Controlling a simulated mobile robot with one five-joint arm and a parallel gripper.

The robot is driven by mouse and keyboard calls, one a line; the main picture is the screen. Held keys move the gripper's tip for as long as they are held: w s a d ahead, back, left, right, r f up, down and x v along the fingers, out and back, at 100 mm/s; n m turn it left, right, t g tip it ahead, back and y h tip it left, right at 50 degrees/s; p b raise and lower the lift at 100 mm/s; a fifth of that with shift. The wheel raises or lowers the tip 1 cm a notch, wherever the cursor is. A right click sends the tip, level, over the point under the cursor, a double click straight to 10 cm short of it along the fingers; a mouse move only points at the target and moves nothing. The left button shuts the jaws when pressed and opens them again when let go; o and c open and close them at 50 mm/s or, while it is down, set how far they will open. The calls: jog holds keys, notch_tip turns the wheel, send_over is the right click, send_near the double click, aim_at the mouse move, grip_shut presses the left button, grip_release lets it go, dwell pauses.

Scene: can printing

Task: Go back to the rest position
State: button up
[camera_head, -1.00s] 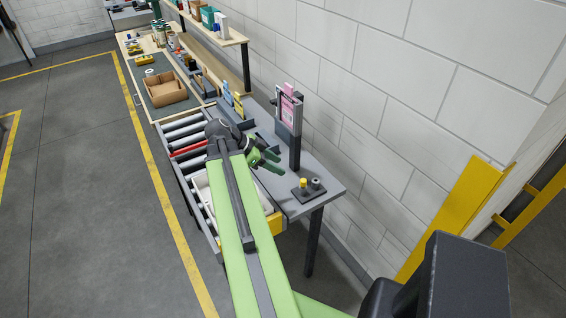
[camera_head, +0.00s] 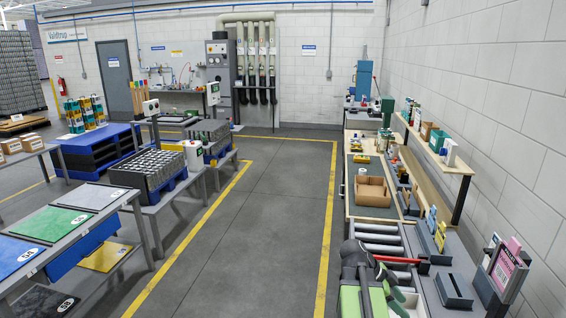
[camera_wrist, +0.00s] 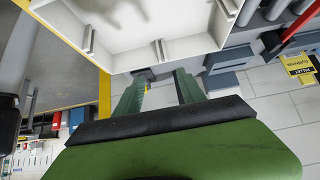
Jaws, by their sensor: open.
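My gripper (camera_head: 393,291) is at the bottom right of the head view, at the end of my green arm, close to the roller conveyor (camera_head: 377,240) and the grey counter. Its two dark green fingers also show in the wrist view (camera_wrist: 160,88), spread apart with nothing between them. A white tray (camera_wrist: 125,58) with small ribs lies beyond the fingertips in the wrist view. Whether the fingers touch it I cannot tell, but they look clear of it. Most of my arm is outside the head view.
A red roller (camera_head: 398,260) crosses the conveyor. A grey slotted block (camera_head: 453,290) and a stand with a pink panel (camera_head: 504,270) are to the right. A cardboard box (camera_head: 372,191) sits farther back. The floor aisle (camera_head: 255,225) is clear.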

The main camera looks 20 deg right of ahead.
jog(key=w+a+f+n+t+y, duration=0.1)
jog(key=w+a+f+n, duration=0.2)
jog(key=a, duration=0.4)
jog(key=w+a+n+t, duration=0.1)
jog(key=w+a+n, duration=0.1)
jog(key=w+a, duration=0.35)
jog(key=w+a+f+n+t+y, duration=0.1)
jog(key=w+a+f+n, duration=0.15)
jog(key=a, duration=0.55)
jog(key=w+a+f+n+t+y+b, duration=0.1)
jog(key=a+n+y, duration=0.4)
jog(key=a+n, duration=1.2)
jog(key=shift+w+a+f+t, duration=0.3)
jog(key=shift+w+a+f, duration=0.2)
jog(key=shift+a, duration=0.9)
